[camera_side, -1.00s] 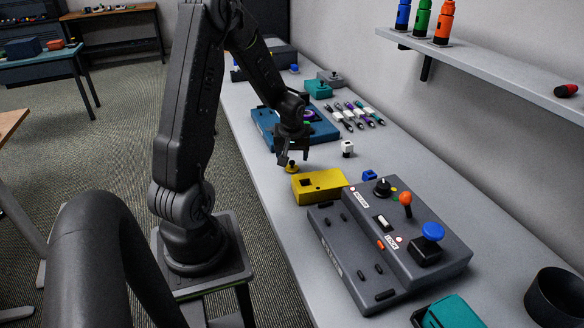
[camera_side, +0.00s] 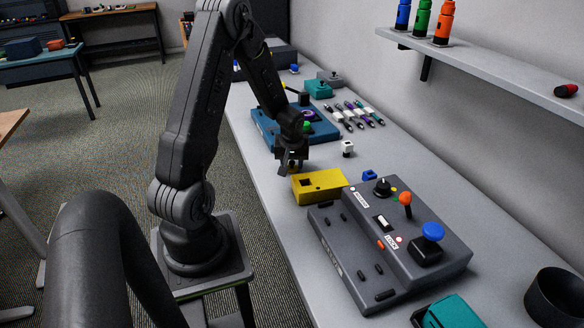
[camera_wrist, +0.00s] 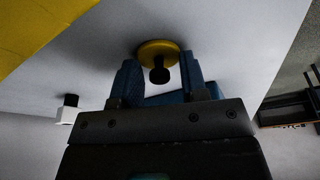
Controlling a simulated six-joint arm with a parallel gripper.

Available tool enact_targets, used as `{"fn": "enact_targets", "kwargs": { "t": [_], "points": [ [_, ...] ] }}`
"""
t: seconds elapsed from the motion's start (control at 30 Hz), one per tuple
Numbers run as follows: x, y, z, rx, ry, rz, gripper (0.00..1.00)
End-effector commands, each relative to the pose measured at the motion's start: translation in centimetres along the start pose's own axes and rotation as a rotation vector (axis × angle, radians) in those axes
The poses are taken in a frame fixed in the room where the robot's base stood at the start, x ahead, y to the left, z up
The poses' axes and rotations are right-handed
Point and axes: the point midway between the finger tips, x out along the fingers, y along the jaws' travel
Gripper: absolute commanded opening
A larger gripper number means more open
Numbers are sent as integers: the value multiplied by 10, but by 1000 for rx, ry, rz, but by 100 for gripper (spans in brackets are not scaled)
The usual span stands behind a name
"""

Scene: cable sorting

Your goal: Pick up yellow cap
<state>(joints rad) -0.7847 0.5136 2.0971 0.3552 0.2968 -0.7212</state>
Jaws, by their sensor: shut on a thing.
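The yellow cap (camera_wrist: 158,47) is a round yellow disc with a dark knob, between my fingertips in the wrist view. My gripper (camera_wrist: 160,78) is shut on it. In the side view my gripper (camera_side: 291,167) is low at the table, just behind the yellow box, and mostly hides the cap. Whether the cap still touches the table cannot be told.
The yellow box (camera_side: 325,185) with a dark opening stands close to my gripper. A grey control box (camera_side: 405,235) with a blue knob and orange lever lies nearer. A blue device (camera_side: 262,125), several pens (camera_side: 358,114) and a white block (camera_side: 347,148) are around. The table (camera_side: 290,225) has a bare left edge.

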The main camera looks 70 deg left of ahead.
Motion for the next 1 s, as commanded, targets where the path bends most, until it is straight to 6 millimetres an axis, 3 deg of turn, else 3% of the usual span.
{"fn": "enact_targets", "kwargs": {
  "t": [0.37, 0.83, 1.0],
  "points": [
    [-5, 0, -2, -1, 2, 1, 17],
    [-83, 0, -24, 0, 4, 0, 17],
    [-106, 12, -8, 23, 2, 8, 17]
  ]
}}
